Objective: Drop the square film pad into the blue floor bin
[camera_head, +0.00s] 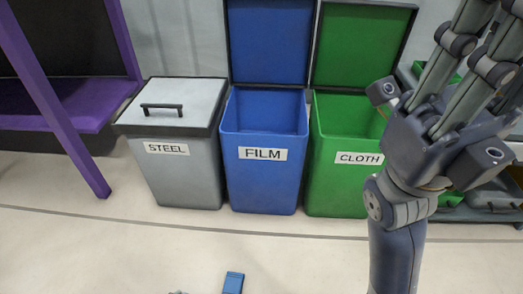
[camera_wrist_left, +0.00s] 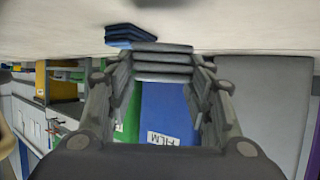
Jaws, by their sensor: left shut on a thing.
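The blue floor bin (camera_head: 262,180), labelled FILM, stands with its lid up and its mouth open; it also shows upside down in the left wrist view (camera_wrist_left: 168,112). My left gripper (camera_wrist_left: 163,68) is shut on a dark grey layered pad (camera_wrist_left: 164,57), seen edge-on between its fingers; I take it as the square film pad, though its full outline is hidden. In the head view only a sliver at the bottom edge may be this gripper. My right gripper is raised at the right of the head view, its fingers (camera_head: 480,60) running out of the top, fingertips hidden.
A closed grey STEEL bin (camera_head: 182,170) stands left of the blue bin, an open green CLOTH bin (camera_head: 340,180) right. A blue layered piece (camera_head: 233,282) is low in the head view, also beyond my left fingers (camera_wrist_left: 130,35). Purple-framed shelving (camera_head: 75,97) is at left.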

